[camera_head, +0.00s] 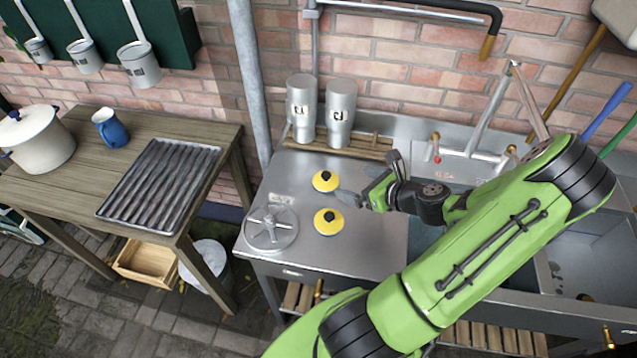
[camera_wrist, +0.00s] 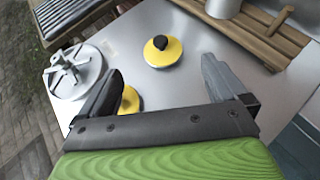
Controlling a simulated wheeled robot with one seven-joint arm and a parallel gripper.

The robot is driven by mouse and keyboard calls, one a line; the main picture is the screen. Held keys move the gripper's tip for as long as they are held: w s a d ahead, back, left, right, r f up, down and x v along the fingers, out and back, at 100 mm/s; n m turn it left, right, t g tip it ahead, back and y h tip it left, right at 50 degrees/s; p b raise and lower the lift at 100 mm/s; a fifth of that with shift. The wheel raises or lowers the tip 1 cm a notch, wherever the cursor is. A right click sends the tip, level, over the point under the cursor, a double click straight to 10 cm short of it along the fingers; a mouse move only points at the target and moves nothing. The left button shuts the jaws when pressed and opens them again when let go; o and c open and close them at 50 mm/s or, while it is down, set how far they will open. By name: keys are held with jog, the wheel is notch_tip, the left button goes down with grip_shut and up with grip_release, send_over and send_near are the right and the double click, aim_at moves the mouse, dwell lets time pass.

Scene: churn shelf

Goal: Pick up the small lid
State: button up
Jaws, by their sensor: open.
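Two yellow round lids with black knobs lie on the steel counter, the far lid (camera_head: 321,185) behind the near lid (camera_head: 321,226). They look alike in size, so I cannot tell which is meant as small. My gripper (camera_head: 365,176) is open and empty, above the counter just right of the lids. In the wrist view the far lid (camera_wrist: 163,58) shows ahead, between the lines of my fingers (camera_wrist: 161,68) and apart from them. The near lid (camera_wrist: 131,99) is partly hidden by my left finger and the gripper body.
A round metal cover with a spoked handle (camera_head: 262,238) lies left of the near lid. Two steel cups (camera_head: 341,115) stand on a wooden rack at the back. A sink is on the right. A wooden table (camera_head: 205,190) with a ridged tray (camera_head: 160,187) stands left.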

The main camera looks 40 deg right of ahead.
aim_at(328, 176)
jog(key=b+x, duration=0.2)
jog(key=x, duration=1.1)
jog(key=shift+f, duration=0.15)
jog(key=shift+s, duration=0.1)
jog(key=shift+c, duration=0.2)
jog(key=shift+s, duration=0.15)
jog(key=c, duration=1.8)
notch_tip(328, 176, up, 10)
jog(key=p, duration=0.3)
